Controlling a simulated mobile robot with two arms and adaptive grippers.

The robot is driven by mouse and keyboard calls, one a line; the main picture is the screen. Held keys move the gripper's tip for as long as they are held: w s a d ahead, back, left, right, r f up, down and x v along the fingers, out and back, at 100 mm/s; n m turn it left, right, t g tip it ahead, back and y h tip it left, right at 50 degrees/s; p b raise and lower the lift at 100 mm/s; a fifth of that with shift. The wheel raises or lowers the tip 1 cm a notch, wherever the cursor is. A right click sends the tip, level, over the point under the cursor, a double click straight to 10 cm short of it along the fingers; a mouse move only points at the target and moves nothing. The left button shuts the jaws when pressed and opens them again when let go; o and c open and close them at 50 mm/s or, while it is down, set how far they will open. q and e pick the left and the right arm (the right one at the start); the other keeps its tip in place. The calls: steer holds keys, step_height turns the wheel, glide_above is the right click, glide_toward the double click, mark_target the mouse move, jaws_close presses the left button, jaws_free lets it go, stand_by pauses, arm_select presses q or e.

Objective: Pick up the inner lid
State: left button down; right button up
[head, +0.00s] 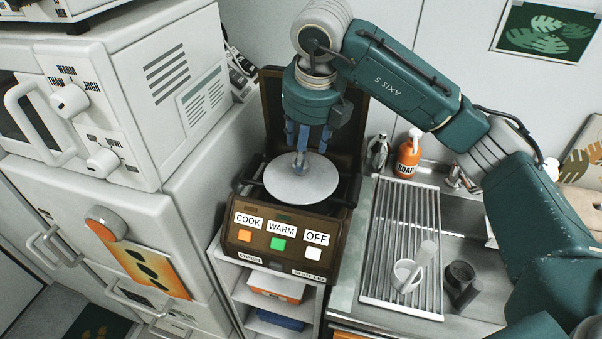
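The inner lid (302,184) is a round, flat, pale grey disc with a small upright knob (301,160). It sits over the mouth of the dark brown cooker (262,222), whose outer lid (272,95) stands open behind it. My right gripper (307,150) comes down from above at the lid's knob. Its blue fingers look spaced apart on either side of the knob, and I see no clear grip on it. My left gripper is out of view.
The cooker's front has COOK, WARM and OFF buttons (278,243). A tall white appliance (180,90) stands close on the left. On the right are a soap bottle (408,157), a drying rack (390,218), a white cup (406,274) and a dark cup (461,284).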

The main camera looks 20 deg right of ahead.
steer(key=p+x, duration=0.2)
steer(key=x, duration=0.2)
steer(key=shift+w+a+f, duration=0.1)
steer(key=shift+a+f, duration=0.05)
steer(key=shift+f, duration=0.1)
steer(key=shift+w+f, duration=0.1)
steer(key=shift+f, duration=0.35)
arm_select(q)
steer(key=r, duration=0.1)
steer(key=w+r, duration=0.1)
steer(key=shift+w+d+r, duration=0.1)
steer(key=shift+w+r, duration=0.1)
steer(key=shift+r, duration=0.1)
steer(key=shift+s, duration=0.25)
arm_select(e)
steer(key=c, duration=1.2)
